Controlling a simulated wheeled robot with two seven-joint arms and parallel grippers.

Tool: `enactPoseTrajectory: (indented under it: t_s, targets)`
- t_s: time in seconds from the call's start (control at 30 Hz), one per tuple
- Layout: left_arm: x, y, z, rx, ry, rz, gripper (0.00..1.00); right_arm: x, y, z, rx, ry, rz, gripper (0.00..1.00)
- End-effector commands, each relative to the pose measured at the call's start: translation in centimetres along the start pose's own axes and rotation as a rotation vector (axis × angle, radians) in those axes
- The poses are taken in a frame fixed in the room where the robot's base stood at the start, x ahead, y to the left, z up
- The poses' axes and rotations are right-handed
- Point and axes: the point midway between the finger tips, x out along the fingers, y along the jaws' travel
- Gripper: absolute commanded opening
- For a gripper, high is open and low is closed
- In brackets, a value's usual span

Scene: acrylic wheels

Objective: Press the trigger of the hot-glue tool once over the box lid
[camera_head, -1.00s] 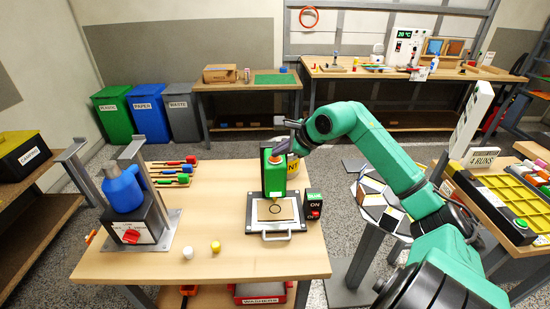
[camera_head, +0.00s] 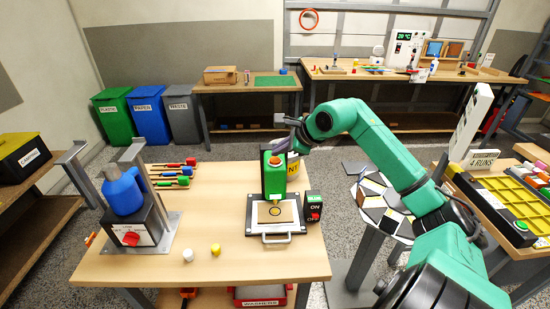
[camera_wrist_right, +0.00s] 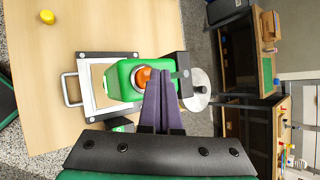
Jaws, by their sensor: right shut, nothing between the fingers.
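The hot-glue tool (camera_head: 274,182) is a green upright block with an orange-red trigger button (camera_head: 274,160) on top. It stands on the table over a dark-framed plate with a handle. My left gripper is not in view.
A black switch box (camera_head: 314,207) marked ON stands right of the tool. A blue bottle on a black stand (camera_head: 124,194) is at left. White and yellow caps (camera_head: 215,249) lie on the front table. Several coloured-handled tools (camera_head: 174,171) lie at back left.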

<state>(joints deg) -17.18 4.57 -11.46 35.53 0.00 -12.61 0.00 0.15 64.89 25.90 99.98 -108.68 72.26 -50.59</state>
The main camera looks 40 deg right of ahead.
Motion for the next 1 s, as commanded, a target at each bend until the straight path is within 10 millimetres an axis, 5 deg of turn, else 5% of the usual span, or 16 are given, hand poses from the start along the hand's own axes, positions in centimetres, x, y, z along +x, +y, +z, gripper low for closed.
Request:
enactPoseTrajectory:
  t_s: [0.37, 1.0]
  targets:
    - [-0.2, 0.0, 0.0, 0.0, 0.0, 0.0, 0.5, -0.4, -0.3, 0.3, 0.0, -0.001, -0.002, 0.0]
    - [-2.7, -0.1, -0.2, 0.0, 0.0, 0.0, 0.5, -3.8, -2.8, 2.8, 0.0, -0.001, -0.002, 0.0]
